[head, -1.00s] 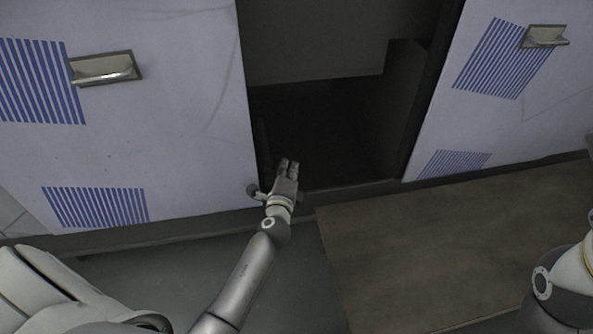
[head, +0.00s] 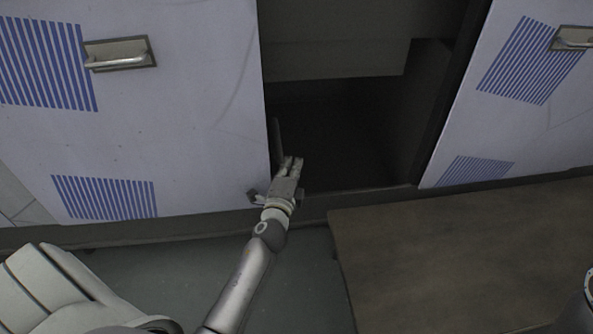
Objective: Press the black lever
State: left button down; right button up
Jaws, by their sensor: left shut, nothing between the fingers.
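A thin dark upright bar (head: 277,136) stands just inside the left edge of the cabinet opening; it looks like the black lever. Its lower end is close to my gripper's fingers in the picture. My left gripper (head: 292,162) is shut and empty, with its fingers pointing into the opening at its lower left. I cannot tell whether the fingers touch the bar. My right gripper is out of view.
White panels with blue stripes flank the dark opening (head: 340,140). The left panel (head: 190,110) has a metal handle (head: 118,55), and the right one has another (head: 573,38). A brown wooden surface (head: 450,260) lies in front at the right. Grey floor (head: 180,280) shows below.

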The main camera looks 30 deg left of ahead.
pick_arm(q)
jog(key=v, duration=0.7)
jog(key=shift+s, duration=0.3)
jog(key=shift+r, duration=0.1)
